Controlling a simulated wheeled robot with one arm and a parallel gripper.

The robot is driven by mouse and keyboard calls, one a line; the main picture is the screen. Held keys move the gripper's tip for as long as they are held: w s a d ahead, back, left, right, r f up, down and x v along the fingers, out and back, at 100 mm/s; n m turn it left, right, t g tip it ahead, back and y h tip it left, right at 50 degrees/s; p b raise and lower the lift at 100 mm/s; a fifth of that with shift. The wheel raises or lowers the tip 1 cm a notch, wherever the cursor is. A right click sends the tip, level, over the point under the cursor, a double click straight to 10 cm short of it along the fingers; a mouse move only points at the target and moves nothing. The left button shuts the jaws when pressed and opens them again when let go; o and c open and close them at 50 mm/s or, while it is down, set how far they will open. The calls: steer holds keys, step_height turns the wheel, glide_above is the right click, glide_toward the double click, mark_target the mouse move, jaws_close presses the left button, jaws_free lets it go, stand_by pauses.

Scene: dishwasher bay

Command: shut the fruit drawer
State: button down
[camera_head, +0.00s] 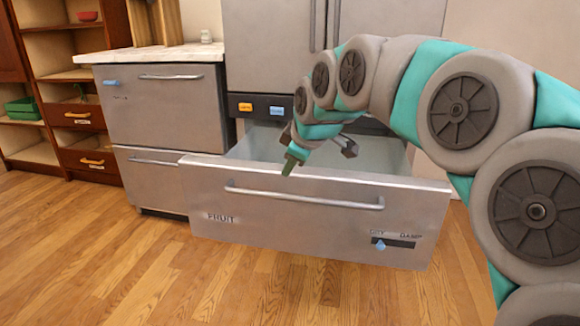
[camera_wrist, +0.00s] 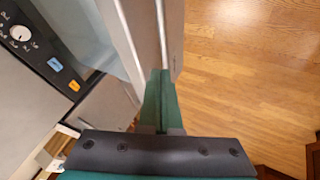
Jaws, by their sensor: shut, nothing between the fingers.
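The fruit drawer (camera_head: 315,225), a wide grey metal front marked FRUIT with a long bar handle (camera_head: 305,198), is pulled well out from under the fridge. Its pale inside (camera_head: 375,155) shows behind the front. My gripper (camera_head: 290,163) points down at the top edge of the drawer front, left of its middle, above the handle. Its green fingers are shut and empty.
A grey two-drawer unit (camera_head: 165,120) with a pale countertop stands left of the fridge (camera_head: 268,45). Orange and blue buttons (camera_head: 260,108) sit above the open drawer. Wooden shelves (camera_head: 60,65) stand at far left. The wooden floor (camera_head: 110,265) in front is clear.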

glide_toward(279, 183)
step_height(279, 183, down, 4)
steer(key=s+a, duration=0.1)
steer(key=a, duration=0.1)
steer(key=shift+w+d+r, duration=0.1)
steer(key=shift+w+d, duration=0.05)
steer(key=shift+w, duration=0.4)
steer(key=shift+w+d, duration=0.15)
steer(key=shift+w, duration=0.4)
steer(key=shift+w+d+r, duration=0.15)
steer(key=shift+w+d, duration=0.1)
steer(key=shift+w, duration=0.45)
